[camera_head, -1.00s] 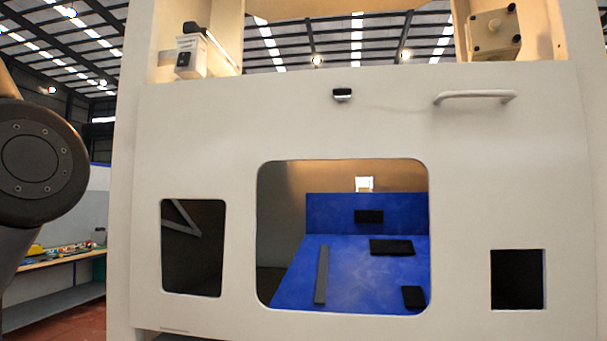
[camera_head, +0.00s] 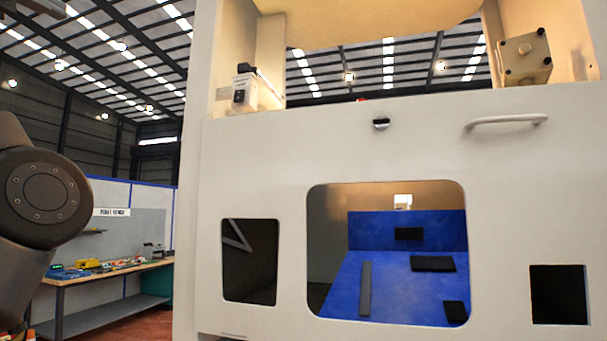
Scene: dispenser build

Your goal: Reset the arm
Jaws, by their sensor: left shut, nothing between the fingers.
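A dark round joint of my left arm (camera_head: 44,200) shows at the left edge. No gripper fingers can be made out in the head view. The arm is to the left of a large white dispenser cabinet (camera_head: 380,150) and apart from it in the picture. My right arm and right gripper are out of view.
The cabinet has a large window opening onto a blue chute (camera_head: 395,285), a small opening on each side, and a white handle (camera_head: 505,120). A workbench (camera_head: 110,272) with several small items stands behind at the left.

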